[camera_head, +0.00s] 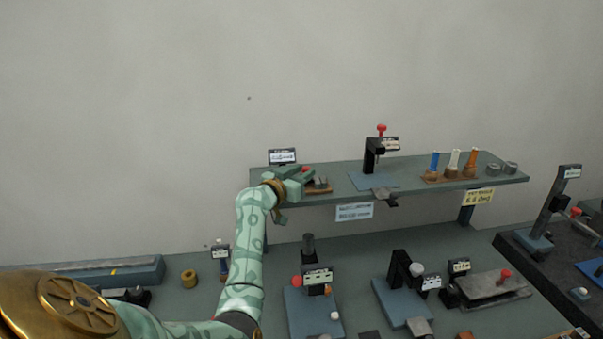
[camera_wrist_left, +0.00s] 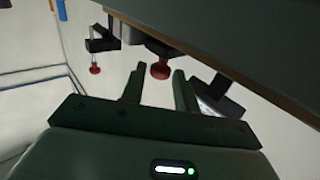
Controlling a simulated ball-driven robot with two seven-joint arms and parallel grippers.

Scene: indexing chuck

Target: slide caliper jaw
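My left gripper (camera_head: 288,190) is at the left end of the raised shelf and covers part of what lies there. Beside it in the head view are a small red knob (camera_head: 305,169) and a brown block with a dark piece (camera_head: 320,187), which I take for the caliper and its jaw. In the left wrist view the two fingers of my left gripper (camera_wrist_left: 159,80) are apart. A red knob (camera_wrist_left: 160,70) shows between their tips, attached to a dark part. I cannot tell whether the fingers touch it. My right gripper is not in view.
The green shelf (camera_head: 415,186) also carries a black stand with a red knob (camera_head: 381,131) and several coloured plugs. A small label sign (camera_head: 283,156) stands behind the gripper. Fixtures crowd the bench below, including a black-posted stand (camera_head: 309,245). The wall above is clear.

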